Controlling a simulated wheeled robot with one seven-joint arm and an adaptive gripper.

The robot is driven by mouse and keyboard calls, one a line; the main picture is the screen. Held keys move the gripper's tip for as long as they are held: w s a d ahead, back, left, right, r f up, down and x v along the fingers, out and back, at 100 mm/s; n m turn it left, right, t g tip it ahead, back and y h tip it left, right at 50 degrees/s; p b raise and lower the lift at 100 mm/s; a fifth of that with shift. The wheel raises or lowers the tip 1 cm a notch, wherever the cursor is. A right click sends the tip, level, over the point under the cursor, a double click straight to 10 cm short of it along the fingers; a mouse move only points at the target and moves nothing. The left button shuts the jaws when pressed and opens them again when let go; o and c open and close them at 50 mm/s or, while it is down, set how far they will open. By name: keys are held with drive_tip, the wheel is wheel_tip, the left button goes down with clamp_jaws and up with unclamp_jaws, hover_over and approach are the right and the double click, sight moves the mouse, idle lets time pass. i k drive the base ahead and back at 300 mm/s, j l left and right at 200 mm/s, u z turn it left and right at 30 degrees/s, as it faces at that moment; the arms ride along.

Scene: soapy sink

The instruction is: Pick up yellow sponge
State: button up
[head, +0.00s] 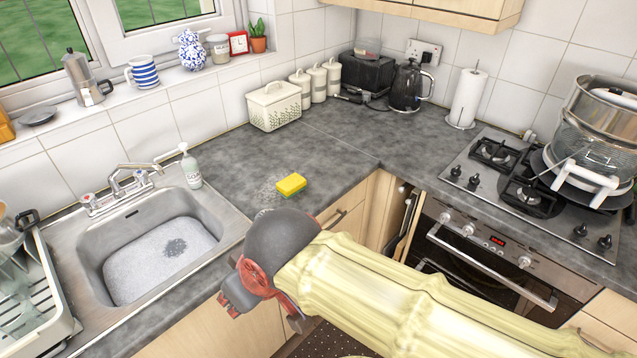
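The yellow sponge (291,183) lies flat on the grey worktop, to the right of the sink, with a green lower layer showing at its edge. It is in full view and nothing touches it. My arm reaches in from the lower right, and my gripper (240,294) seems to be the grey and red end of it, low in front of the counter edge. It is below and left of the sponge and apart from it. Its fingertips cannot be made out clearly, and no held object shows.
The metal sink (232,229) holds suds at left, with a tap (128,184) and a soap bottle (190,167) behind. A white dish rack (60,327) stands far left. A cream bread bin (274,107) stands behind the sponge. The worktop around the sponge is clear.

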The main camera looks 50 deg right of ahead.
sight(288, 187)
drive_tip(key=z, duration=1.2)
drive_tip(key=i+l+z, duration=0.15)
drive_tip(key=i+z, duration=0.15)
drive_tip(key=i, duration=0.2)
drive_tip(key=i+z, duration=0.3)
drive_tip(key=i, duration=0.2)
